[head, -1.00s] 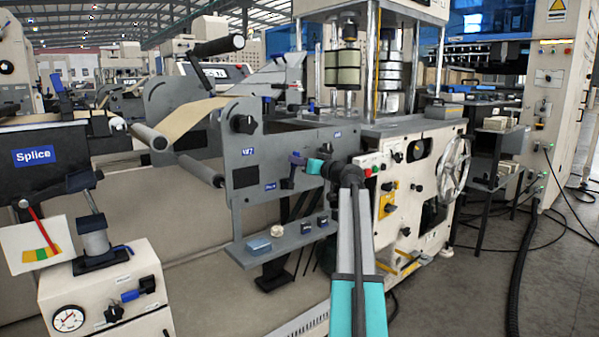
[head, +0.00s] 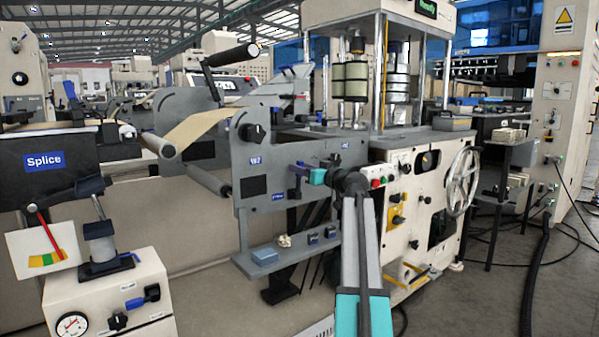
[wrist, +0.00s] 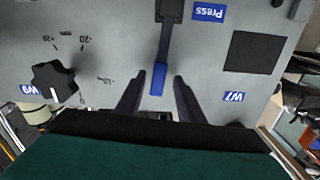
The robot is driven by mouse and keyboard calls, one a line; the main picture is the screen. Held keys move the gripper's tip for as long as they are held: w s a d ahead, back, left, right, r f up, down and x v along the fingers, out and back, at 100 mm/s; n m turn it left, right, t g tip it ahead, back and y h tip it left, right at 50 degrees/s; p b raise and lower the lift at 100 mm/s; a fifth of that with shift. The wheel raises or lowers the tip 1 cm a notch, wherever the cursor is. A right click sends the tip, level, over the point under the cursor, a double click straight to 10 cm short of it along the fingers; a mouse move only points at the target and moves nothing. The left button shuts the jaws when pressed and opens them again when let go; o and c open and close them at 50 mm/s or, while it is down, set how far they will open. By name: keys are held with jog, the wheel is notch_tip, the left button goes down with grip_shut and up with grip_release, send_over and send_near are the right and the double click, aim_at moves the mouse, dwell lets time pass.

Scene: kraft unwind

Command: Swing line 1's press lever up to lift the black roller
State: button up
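The press lever, a dark arm with a blue handle (wrist: 159,78), sits on the grey panel beside the blue "Press" label (wrist: 208,12). In the wrist view, its handle end points down the picture toward my gripper (wrist: 157,86). My gripper is open. Its dark fingers stand on either side of the handle's end, with a visible gap on each side. In the head view, my teal gripper (head: 308,174) is at the panel front, partly covering the lever area. A black roller (head: 232,55) with a pale end shows above the grey side plates.
A black dial knob (wrist: 54,82) and a dark square window (wrist: 254,52) flank the lever on the panel. A grey shelf (head: 290,250) with small items juts out below. A beige cabinet with a handwheel (head: 461,182) stands to the right.

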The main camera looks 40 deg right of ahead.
jog(key=shift+s+f, duration=0.15)
jog(key=s+a+p, duration=0.1)
jog(key=s+p, duration=0.3)
jog(key=s, duration=0.9)
jog(key=shift+s, duration=0.25)
dwell(0.6)
